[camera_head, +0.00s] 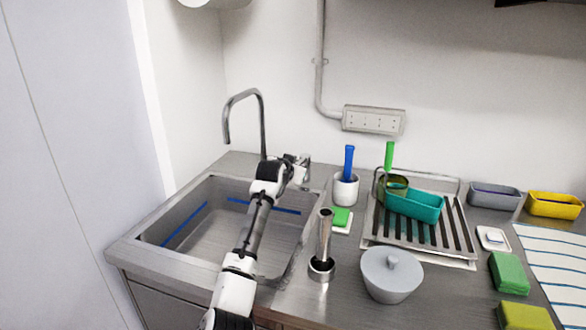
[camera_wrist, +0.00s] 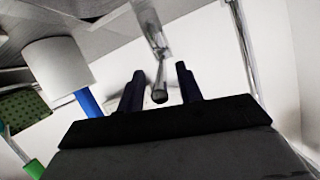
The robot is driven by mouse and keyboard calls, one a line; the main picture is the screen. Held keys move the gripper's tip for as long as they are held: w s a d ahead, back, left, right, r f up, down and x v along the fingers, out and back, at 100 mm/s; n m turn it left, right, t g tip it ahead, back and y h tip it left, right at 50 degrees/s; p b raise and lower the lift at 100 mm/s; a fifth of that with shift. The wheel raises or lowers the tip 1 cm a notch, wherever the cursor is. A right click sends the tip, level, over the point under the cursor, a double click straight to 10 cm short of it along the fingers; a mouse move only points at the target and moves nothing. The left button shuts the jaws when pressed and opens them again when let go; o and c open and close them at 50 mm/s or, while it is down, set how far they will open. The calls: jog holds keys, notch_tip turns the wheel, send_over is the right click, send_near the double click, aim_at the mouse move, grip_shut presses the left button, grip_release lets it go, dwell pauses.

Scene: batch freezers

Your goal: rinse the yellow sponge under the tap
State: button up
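The tap (camera_head: 262,125) is a tall curved spout at the back edge of the steel sink (camera_head: 160,245). No water shows from it. My gripper (camera_head: 300,163) is beside the tap's base, at the sink's back right. In the wrist view my gripper (camera_wrist: 158,82) has its two dark fingers apart. A slim metal rod with a dark end, apparently the tap lever (camera_wrist: 159,92), shows between them; I cannot tell whether they touch it. A yellowish-olive sponge (camera_head: 524,316) lies at the bottom right of the counter, partly cut off by the frame.
A green sponge (camera_head: 508,273) lies just behind the yellowish one. A white cup (camera_head: 345,190) with a blue-handled tool, a metal stand (camera_head: 321,268), a grey lidded bowl (camera_head: 391,278) and a drying rack (camera_head: 450,240) with a teal tub (camera_head: 414,205) stand right of the sink.

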grip_shut()
jog(key=shift+s+d+n+t+y, duration=0.15)
jog(key=shift+d+n+y, duration=0.45)
jog(key=shift+d+y, duration=0.1)
jog(key=shift+s+d+n+t+y, duration=0.15)
jog(key=shift+d+n+y, duration=0.45)
jog(key=shift+d, duration=0.05)
grip_release()
jog(key=b+v, duration=0.3)
jog(key=v, duration=1.1)
